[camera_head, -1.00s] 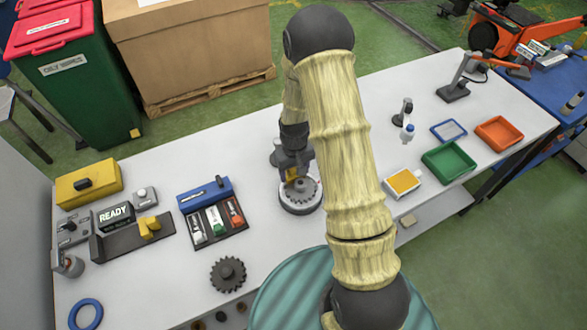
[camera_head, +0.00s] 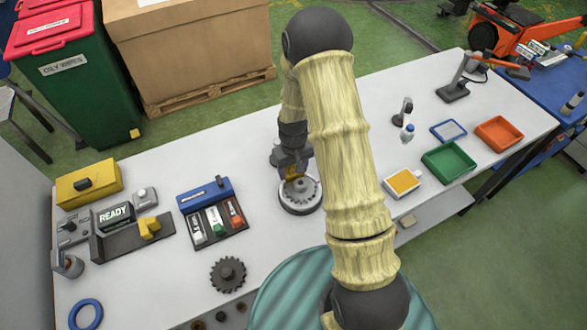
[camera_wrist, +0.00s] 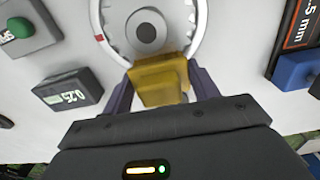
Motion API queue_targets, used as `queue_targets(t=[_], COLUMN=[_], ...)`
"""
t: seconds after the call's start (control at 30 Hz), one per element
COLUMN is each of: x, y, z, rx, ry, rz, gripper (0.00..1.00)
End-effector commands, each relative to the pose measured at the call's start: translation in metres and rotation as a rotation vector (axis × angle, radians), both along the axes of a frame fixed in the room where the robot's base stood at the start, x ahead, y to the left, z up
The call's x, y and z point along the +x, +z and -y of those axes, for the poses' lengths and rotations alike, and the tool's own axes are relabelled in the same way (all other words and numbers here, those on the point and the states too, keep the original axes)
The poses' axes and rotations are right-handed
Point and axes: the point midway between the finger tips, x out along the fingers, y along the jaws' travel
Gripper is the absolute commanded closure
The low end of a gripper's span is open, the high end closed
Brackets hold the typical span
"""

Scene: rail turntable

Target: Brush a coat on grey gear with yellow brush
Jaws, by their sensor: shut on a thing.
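The grey gear (camera_head: 300,191) lies flat on the round turntable (camera_head: 301,209) near the middle of the table. In the wrist view the gear (camera_wrist: 146,29) is at the top, with a dark hub and a red mark on the ring around it. My gripper (camera_wrist: 163,76) is shut on the yellow brush (camera_wrist: 160,88), which covers the near side of the ring. In the head view my gripper (camera_head: 292,168) is over the gear's far left part. The brush's tip is hidden, so I cannot tell whether it touches the gear.
A dark gear (camera_head: 228,274) lies at the front. A blue case with tubes (camera_head: 214,210) and the READY panel (camera_head: 114,214) stand to the left. A pad with an orange top (camera_head: 404,181), a green tray (camera_head: 448,162) and an orange tray (camera_head: 498,133) are to the right.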

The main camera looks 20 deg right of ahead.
Motion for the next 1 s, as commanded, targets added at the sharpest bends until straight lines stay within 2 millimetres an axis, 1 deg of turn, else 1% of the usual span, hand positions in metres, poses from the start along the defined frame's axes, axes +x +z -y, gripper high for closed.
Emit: queue_targets(t=[0.6,1.0], x=[-0.0089,-0.0075], y=[-0.0001,0.0], z=[0.0016,0.0014], rx=[0.0,0.0], ry=[0.0,0.0], rz=[0.0,0.001], gripper=[0.59,0.59])
